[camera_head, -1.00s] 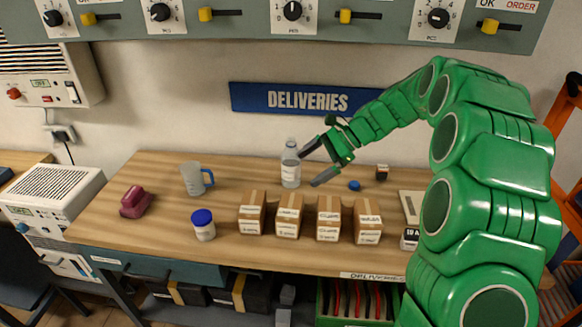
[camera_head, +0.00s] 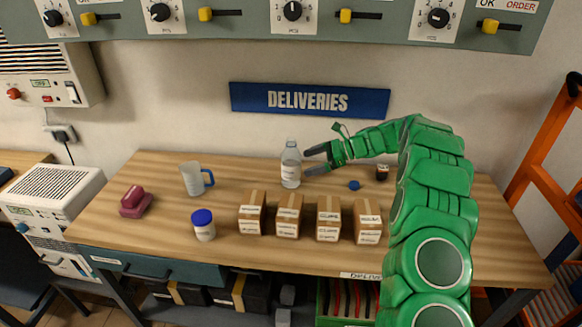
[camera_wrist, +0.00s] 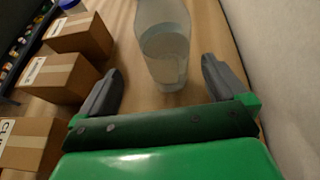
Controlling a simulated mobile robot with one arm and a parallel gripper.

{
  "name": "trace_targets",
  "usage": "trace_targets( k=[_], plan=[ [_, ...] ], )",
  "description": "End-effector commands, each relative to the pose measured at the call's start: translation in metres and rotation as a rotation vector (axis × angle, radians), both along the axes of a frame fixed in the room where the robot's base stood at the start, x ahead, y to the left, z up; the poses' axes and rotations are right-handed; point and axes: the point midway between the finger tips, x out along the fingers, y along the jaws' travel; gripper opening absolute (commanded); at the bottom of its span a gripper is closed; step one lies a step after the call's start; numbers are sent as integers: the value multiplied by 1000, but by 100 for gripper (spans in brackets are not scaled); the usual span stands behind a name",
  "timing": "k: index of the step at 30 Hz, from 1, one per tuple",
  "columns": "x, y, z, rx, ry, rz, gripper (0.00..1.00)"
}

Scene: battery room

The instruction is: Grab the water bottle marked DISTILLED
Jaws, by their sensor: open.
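A clear water bottle (camera_head: 290,166) stands upright on the wooden table, in front of the wall below the DELIVERIES sign. It has a white label whose text is too small to read. My gripper (camera_head: 308,162) is just to the right of the bottle, pointing left at it, with its fingers apart and empty. In the wrist view the bottle (camera_wrist: 163,45) is straight ahead, beyond and roughly between the two dark fingertips (camera_wrist: 162,75). Its top is cut off there.
Several small cardboard boxes (camera_head: 288,222) stand in a row at the front of the table. A clear jug with a blue handle (camera_head: 192,180), a blue-lidded jar (camera_head: 203,230) and a maroon object (camera_head: 132,203) are to the left. A blue knob (camera_head: 354,185) lies below my arm.

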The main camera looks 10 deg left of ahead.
Motion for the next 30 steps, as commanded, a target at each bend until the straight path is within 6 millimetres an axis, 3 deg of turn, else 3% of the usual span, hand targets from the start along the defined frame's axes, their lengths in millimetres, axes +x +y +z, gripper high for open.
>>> trace_targets(
  k=[5, 19, 30],
  plan=[
    [6, 2, -7, 17, 15, -11, 99],
    [4, 32, -20, 18, 17, -11, 99],
    [3, 70, -40, 18, 15, -11, 99]
  ],
)
